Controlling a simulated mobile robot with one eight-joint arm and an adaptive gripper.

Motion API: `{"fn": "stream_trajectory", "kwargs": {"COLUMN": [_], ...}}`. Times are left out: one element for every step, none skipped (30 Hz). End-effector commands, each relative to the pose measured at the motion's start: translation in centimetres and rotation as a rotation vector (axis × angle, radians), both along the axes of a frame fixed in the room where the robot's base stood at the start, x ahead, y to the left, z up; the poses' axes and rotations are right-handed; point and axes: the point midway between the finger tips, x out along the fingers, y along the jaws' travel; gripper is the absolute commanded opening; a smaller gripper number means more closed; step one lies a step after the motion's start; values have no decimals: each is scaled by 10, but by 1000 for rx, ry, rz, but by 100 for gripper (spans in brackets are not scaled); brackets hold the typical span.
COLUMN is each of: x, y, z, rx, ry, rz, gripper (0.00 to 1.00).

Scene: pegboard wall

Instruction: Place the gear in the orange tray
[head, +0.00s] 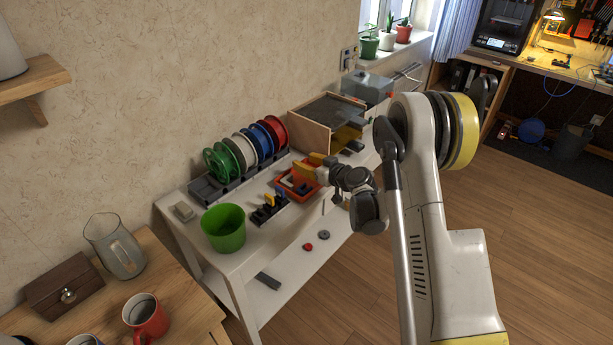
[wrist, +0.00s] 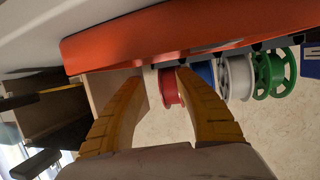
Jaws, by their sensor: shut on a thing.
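The orange tray (head: 283,194) stands on the white table, with some dark and grey pieces in it. In the wrist view the tray (wrist: 130,40) fills a band across the top, close beyond the fingertips. My gripper (head: 318,163) has yellow fingers and is low over the tray's far right part. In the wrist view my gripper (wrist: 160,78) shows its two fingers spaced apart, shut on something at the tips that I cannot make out. I cannot pick out the gear for certain; the tray's edge and the fingers hide that spot.
Green, white, blue and red spools (head: 240,150) stand in a rack behind the tray. A green bin (head: 223,228) and a dark tool holder (head: 267,211) are to the left and in front. A wooden-sided box (head: 313,121) stands behind. A red disc (head: 308,247) and a grey disc (head: 323,235) lie lower down.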

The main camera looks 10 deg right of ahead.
Motion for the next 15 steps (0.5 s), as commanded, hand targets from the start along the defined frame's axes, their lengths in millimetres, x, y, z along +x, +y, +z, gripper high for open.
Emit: {"fn": "stream_trajectory", "kwargs": {"x": [0, 0, 0, 0, 0, 0, 0, 0, 0, 0, 0, 0, 0, 0, 0], "y": [0, 0, 0, 0, 0, 0, 0, 0, 0, 0, 0, 0, 0, 0, 0], "z": [-7, -10, -16, -21, -27, -32, -35, -36, -36, -35, -35, -34, -34, -34, -34], "rx": [0, 0, 0, 0, 0, 0, 0, 0, 0, 0, 0, 0, 0, 0, 0], "ry": [0, 0, 0, 0, 0, 0, 0, 0, 0, 0, 0, 0, 0, 0, 0], "rz": [0, 0, 0, 0, 0, 0, 0, 0, 0, 0, 0, 0, 0, 0, 0], "gripper": [24, 24, 24, 24, 24, 24, 24, 24, 24, 24, 24, 24, 24, 24, 24]}}
